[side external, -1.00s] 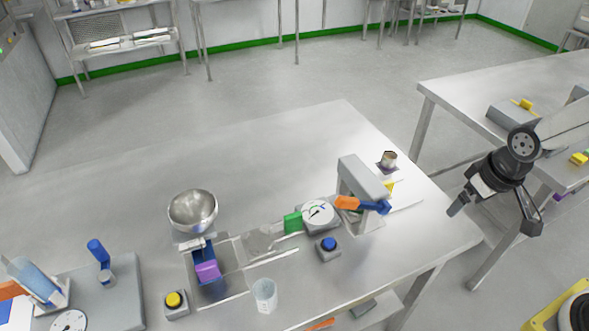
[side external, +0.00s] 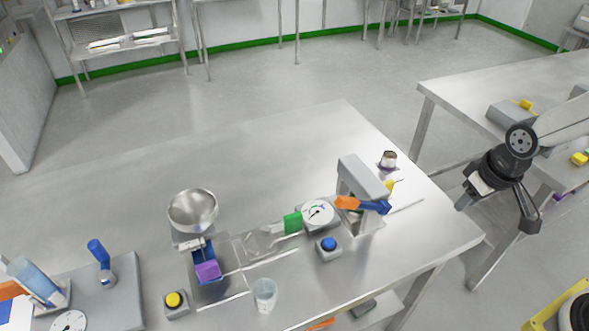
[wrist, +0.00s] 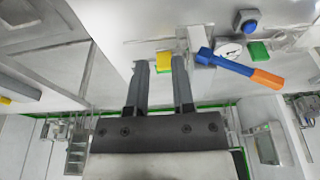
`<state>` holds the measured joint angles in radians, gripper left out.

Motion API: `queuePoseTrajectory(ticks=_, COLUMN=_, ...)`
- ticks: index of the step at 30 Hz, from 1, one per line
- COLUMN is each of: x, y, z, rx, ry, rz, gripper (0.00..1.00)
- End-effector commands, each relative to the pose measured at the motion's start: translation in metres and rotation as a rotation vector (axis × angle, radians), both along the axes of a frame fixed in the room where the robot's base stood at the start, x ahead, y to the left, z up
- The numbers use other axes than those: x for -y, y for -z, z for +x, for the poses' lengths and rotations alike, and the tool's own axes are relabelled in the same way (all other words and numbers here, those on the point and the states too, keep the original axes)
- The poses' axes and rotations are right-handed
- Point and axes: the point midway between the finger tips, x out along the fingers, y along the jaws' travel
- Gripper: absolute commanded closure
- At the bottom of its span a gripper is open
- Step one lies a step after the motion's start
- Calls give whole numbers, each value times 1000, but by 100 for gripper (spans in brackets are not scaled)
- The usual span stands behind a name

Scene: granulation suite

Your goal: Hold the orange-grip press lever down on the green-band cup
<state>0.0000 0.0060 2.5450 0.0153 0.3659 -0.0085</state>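The press lever has an orange grip (side external: 347,202) and a blue arm (side external: 374,207); it is fixed at a grey press (side external: 362,178) near the table's right end. The lever also shows in the wrist view, with its orange grip (wrist: 266,78) to the right of my fingers. My gripper (side external: 464,200) is off the table's right edge, well apart from the lever. In the wrist view its two fingers (wrist: 160,68) are apart with nothing held. I cannot make out a green-banded cup; a small cup (side external: 389,158) stands behind the press, its band unclear.
A round dial (side external: 318,213), green block (side external: 292,222) and blue button (side external: 328,244) sit left of the press. A clear cup (side external: 265,294) and steel bowl (side external: 193,209) stand further left. A yellow piece (side external: 390,186) is beside the press. The table's back is clear.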

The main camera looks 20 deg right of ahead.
Motion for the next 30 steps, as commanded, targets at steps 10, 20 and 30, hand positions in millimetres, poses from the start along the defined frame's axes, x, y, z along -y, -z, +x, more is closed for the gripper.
queuePoseTrajectory(ticks=10, x=-13, y=-16, z=33, rx=-75, ry=33, rz=87, gripper=100)
queuePoseTrajectory(ticks=20, x=-49, y=-50, z=84, rx=-171, ry=21, rz=298, gripper=100)
queuePoseTrajectory(ticks=30, x=-83, y=-88, z=123, rx=-213, ry=-48, rz=507, gripper=100)
